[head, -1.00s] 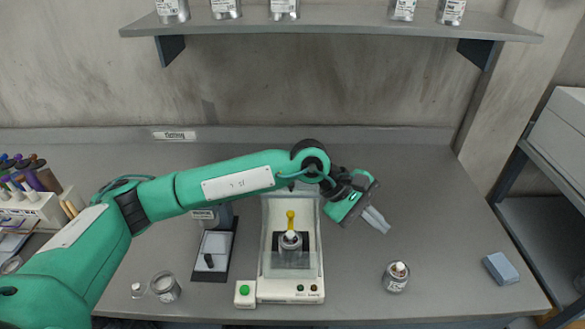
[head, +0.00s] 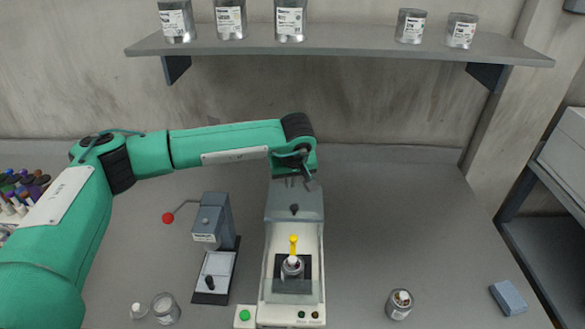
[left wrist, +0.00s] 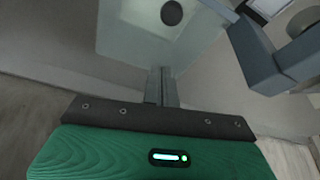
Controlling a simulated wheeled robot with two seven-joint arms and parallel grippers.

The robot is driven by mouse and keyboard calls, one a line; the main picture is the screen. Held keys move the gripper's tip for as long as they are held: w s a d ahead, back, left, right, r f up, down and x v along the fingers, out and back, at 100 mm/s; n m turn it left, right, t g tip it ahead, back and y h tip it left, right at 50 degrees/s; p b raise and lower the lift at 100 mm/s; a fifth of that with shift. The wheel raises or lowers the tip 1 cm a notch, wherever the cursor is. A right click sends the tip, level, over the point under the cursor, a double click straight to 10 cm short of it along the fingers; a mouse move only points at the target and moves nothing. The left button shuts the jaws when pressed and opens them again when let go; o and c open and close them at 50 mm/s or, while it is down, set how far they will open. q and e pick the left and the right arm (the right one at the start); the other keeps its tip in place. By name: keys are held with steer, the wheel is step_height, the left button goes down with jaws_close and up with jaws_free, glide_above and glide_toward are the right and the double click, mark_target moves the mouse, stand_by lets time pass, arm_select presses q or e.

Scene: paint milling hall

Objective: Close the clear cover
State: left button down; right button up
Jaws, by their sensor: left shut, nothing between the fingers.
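The clear cover (head: 283,195) is a greyish see-through panel with a dark knob, raised at the back of the white bench machine (head: 265,285). The machine's front is uncovered. Inside it, a small jar with a yellow piece (head: 293,245) stands on a dark plate. My left gripper (head: 312,185) is at the cover's rear upper edge, partly hidden by its own wrist. In the left wrist view the shut, empty fingers (left wrist: 160,88) point at the cover (left wrist: 125,35); I cannot tell whether they touch it. My right gripper is out of view.
A grey press (head: 212,220) with a red-knobbed lever stands close left of the machine. Small jars (head: 166,308) are at the front left, an open tin (head: 400,304) and a blue block (head: 508,298) at right. A shelf (head: 340,48) with cans hangs above.

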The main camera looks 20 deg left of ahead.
mark_target(293, 198)
arm_select(q)
steer(key=p+x, duration=0.1)
steer(key=x, duration=0.2)
steer(key=shift+w+a+f, duration=0.1)
steer(key=shift+f, duration=0.2)
steer(key=s+d+p, duration=0.1)
steer(key=s+p, duration=0.1)
steer(key=shift+s+d, duration=0.3)
steer(key=shift+d, duration=0.05)
steer(key=shift+s+d+p, duration=0.2)
steer(key=shift+s+p, duration=0.1)
steer(key=shift+s, duration=0.1)
steer(key=shift+f, duration=0.1)
